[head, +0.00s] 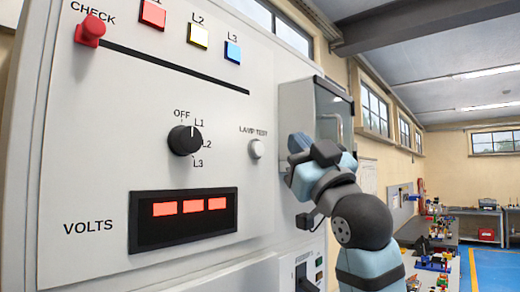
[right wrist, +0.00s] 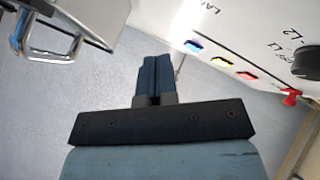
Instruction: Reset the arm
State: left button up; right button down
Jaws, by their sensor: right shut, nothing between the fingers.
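My right arm reaches up from the bottom right in the head view. Its gripper (head: 300,146) is beside the right edge of the grey control panel (head: 90,150), in front of a box with a clear cover (head: 330,108). In the right wrist view the two dark fingers (right wrist: 155,72) are pressed together with nothing between them. My left gripper is in neither view.
The panel carries a rotary knob (head: 185,140), a lamp test button (head: 256,149), a red check slider (head: 90,30) and a volts display (head: 183,219). A metal handle (right wrist: 48,42) is close on the left in the right wrist view. Cluttered benches (head: 440,255) stand behind.

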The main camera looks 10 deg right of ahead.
dwell(0.7)
